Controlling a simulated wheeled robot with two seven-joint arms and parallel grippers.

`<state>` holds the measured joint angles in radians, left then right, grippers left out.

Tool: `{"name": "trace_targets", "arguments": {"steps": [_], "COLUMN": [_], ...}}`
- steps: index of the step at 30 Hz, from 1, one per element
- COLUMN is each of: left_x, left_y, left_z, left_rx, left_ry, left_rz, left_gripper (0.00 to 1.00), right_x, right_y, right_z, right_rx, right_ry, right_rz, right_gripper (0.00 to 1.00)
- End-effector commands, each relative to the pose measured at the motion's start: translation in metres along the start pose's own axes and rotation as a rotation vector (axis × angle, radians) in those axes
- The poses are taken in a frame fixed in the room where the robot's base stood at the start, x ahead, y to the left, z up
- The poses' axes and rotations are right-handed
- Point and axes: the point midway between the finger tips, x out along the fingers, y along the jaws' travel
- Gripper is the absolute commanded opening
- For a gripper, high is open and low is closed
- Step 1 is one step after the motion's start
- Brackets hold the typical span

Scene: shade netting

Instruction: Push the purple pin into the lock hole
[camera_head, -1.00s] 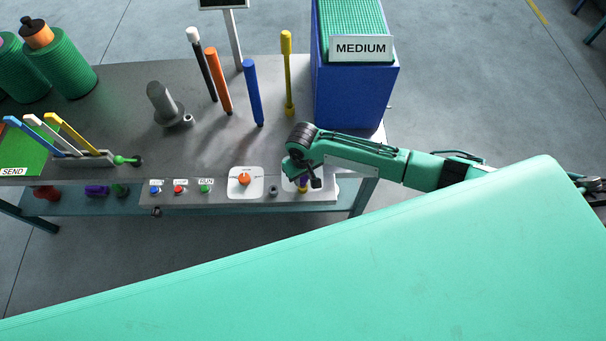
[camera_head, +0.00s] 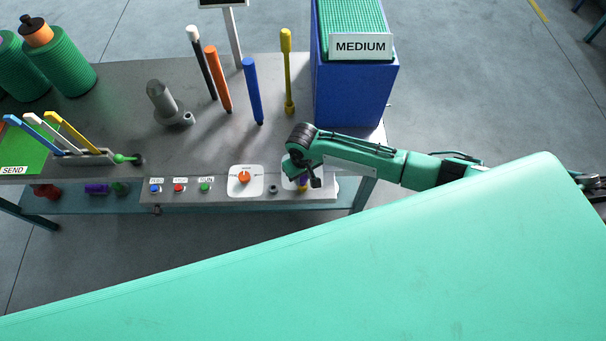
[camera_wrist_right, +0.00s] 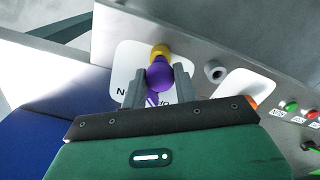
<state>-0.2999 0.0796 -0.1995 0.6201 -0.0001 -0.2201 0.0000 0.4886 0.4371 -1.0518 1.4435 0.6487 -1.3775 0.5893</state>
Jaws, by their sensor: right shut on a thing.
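My right gripper (camera_head: 303,180) is at the right end of the bench's front panel, over a white plate. In the right wrist view its two fingers (camera_wrist_right: 159,88) are shut on the purple pin (camera_wrist_right: 160,75), whose rounded purple part shows between them. A yellow piece (camera_wrist_right: 159,51) sits right against the purple part; I cannot tell how they join. A grey ring with a dark hole (camera_wrist_right: 215,71), which looks like the lock hole, is on the panel beside the plate, apart from the pin. It also shows in the head view (camera_head: 273,189). My left gripper is not in view.
An orange knob (camera_head: 244,177) on a white plate and blue, red and green buttons (camera_head: 179,188) line the panel. A blue bin marked MEDIUM (camera_head: 355,95) stands behind my right arm. Several upright handles (camera_head: 253,90) stand mid-bench. A purple object (camera_head: 97,188) lies lower left.

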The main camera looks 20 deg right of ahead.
Motion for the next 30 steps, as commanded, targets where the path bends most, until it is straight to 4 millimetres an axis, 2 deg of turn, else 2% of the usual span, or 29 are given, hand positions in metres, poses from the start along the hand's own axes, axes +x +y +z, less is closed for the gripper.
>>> {"name": "trace_targets", "arguments": {"steps": [11,20,21,24,30], "left_x": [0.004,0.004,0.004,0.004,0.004], "left_y": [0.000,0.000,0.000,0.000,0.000], "left_z": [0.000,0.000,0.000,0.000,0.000], "left_rx": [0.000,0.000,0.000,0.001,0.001], "left_ry": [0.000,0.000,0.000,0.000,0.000], "left_rz": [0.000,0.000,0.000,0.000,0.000], "left_gripper": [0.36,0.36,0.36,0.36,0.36], "right_x": [0.012,0.013,0.013,0.013,0.013], "right_y": [-0.001,-0.001,-0.001,-0.001,0.000], "right_z": [-0.001,0.000,0.000,0.000,0.000], "right_rx": [0.001,0.000,0.000,0.000,0.000], "right_ry": [0.000,0.000,0.000,0.000,0.000], "right_rz": [-0.001,0.000,0.000,0.000,0.000], "right_gripper": [0.00,0.00,0.35,0.55,0.55]}}
